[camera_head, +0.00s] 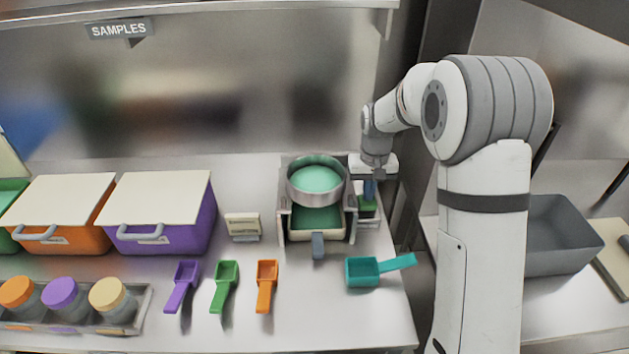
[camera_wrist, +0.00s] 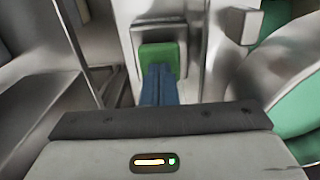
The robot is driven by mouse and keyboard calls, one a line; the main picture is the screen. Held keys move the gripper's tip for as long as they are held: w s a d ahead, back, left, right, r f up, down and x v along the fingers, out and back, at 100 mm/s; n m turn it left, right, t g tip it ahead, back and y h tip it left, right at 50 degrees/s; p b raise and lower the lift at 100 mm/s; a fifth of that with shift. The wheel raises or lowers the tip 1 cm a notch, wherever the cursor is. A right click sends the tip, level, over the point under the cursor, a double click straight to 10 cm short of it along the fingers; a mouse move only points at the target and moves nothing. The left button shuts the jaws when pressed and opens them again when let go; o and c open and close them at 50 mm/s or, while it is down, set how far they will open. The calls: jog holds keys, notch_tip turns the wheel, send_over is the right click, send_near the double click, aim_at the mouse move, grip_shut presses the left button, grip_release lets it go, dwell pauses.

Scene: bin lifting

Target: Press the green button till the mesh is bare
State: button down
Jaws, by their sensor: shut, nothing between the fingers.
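A round metal sieve (camera_head: 317,195) with teal-green material in it sits on top of the sifter frame; the material covers the mesh I can see. A tray (camera_head: 318,233) with teal-green material stands under it. The green button (camera_wrist: 159,54) is on a housing beside the sieve. My gripper (camera_head: 369,190) is shut and empty, pointing down at the button on the sieve's right side. In the wrist view its blue fingertips (camera_wrist: 158,80) overlap the lower part of the button; I cannot tell whether they touch or press it.
Purple (camera_head: 186,286), green (camera_head: 225,286) and orange (camera_head: 266,285) scoops lie in front, with a teal scoop (camera_head: 372,270) at right. Lidded orange (camera_head: 62,212) and purple (camera_head: 160,212) bins stand left. Jars (camera_head: 62,294) fill a front-left rack. A grey bin (camera_head: 560,235) stands right.

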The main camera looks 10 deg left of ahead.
dwell(0.9)
dwell(1.1)
jog(key=shift+f, duration=0.1)
jog(key=shift+f+b, duration=0.55)
jog(key=shift+f, duration=0.1)
jog(key=shift+r+p, duration=0.55)
jog(key=shift+r, duration=0.2)
